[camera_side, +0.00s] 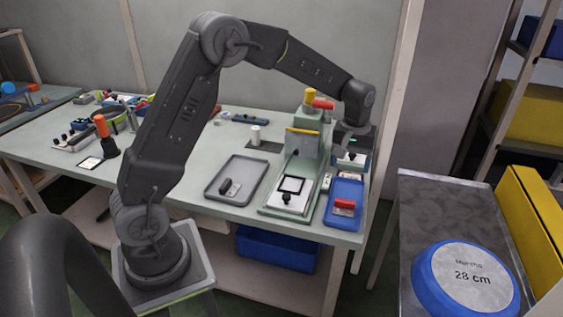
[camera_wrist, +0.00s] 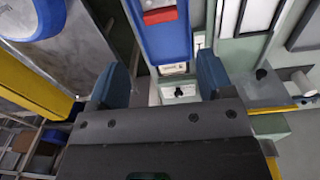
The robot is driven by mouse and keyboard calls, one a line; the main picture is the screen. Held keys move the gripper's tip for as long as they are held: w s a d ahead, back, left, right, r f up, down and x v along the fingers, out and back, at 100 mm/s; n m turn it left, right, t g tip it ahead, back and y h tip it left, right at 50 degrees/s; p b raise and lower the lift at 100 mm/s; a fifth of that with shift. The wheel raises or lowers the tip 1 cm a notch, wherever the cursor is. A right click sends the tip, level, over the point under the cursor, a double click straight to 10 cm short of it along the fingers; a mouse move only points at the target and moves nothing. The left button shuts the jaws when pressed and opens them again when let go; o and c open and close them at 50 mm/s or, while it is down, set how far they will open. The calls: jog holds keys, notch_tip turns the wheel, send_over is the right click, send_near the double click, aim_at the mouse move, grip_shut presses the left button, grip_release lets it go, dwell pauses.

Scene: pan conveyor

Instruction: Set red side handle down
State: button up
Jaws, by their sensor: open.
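The red side handle (camera_side: 344,204) lies in the blue tray (camera_side: 331,218) at the right end of the table, with a pale part beside it. In the wrist view the red handle (camera_wrist: 160,15) shows at the top edge, partly cut off, inside the blue tray (camera_wrist: 170,50). My gripper (camera_side: 350,149) is above the table's right end, behind the tray and apart from the handle. In the wrist view my gripper (camera_wrist: 160,80) has its two dark blue fingers wide apart, with nothing held between them.
A white plate with a black knob (camera_wrist: 180,91) shows beyond my fingers. Left of the blue tray stands a green fixture (camera_side: 303,150) with a yellow-and-red lever. A grey tray (camera_side: 237,180) is further left. A blue pan (camera_side: 465,278) sits on the conveyor at right.

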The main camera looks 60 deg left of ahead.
jog(key=s+d+r+m+t, duration=0.3)
jog(key=s+d+r+m, duration=0.1)
jog(key=s+r, duration=0.95)
jog(key=s+d+f+m+t, duration=0.1)
jog(key=s+m, duration=0.3)
jog(key=s, duration=1)
jog(key=shift+s+d+m+t, duration=0.2)
jog(key=shift+d+m+t, duration=0.1)
jog(key=shift+d+t, duration=0.35)
